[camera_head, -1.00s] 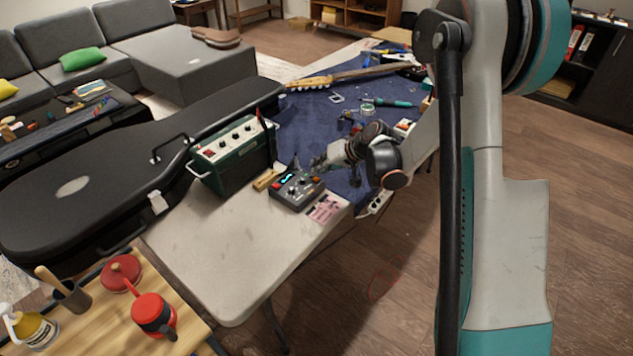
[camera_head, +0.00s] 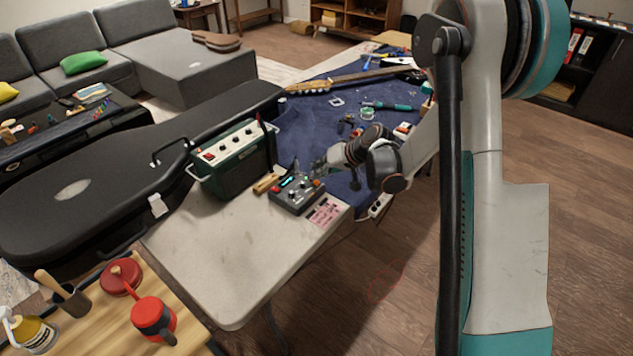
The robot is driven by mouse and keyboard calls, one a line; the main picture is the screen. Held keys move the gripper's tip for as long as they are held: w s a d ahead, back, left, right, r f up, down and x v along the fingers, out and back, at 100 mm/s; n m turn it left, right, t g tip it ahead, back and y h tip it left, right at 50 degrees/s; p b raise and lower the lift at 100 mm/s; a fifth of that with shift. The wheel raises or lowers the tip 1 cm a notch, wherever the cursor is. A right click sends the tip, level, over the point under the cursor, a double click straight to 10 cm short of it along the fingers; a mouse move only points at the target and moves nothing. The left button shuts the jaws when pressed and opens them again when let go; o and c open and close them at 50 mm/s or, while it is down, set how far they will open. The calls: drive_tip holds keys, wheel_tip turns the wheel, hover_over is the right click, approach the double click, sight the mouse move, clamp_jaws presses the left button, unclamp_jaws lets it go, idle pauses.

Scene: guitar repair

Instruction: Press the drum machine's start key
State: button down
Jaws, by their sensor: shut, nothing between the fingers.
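The drum machine (camera_head: 291,199) is a small dark grey box with knobs and buttons, lying on the pale table near its right edge. A cyan-lit display shows on its top. My gripper (camera_head: 317,169) is shut and empty, at the right rear side of the drum machine, close to its top. Whether the fingertips touch it cannot be told. The start key is too small to make out for certain.
A green amplifier (camera_head: 237,158) stands left of the drum machine, beside a black guitar case (camera_head: 75,190). A pink card (camera_head: 325,213) lies in front right. A blue mat (camera_head: 300,122) with tools and a guitar neck lies behind. The table's front (camera_head: 230,260) is clear.

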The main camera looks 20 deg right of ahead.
drive_tip(key=shift+f, duration=0.1)
drive_tip(key=shift+f+b, duration=0.35)
drive_tip(key=shift+b, duration=0.15)
drive_tip(key=shift+f, duration=0.2)
idle(0.5)
drive_tip(key=shift+r, duration=0.15)
drive_tip(key=shift+r+p, duration=0.3)
drive_tip(key=shift+r, duration=0.25)
wheel_tip(320, 180, up, 6)
drive_tip(key=p, duration=0.3)
idle(0.5)
idle(0.3)
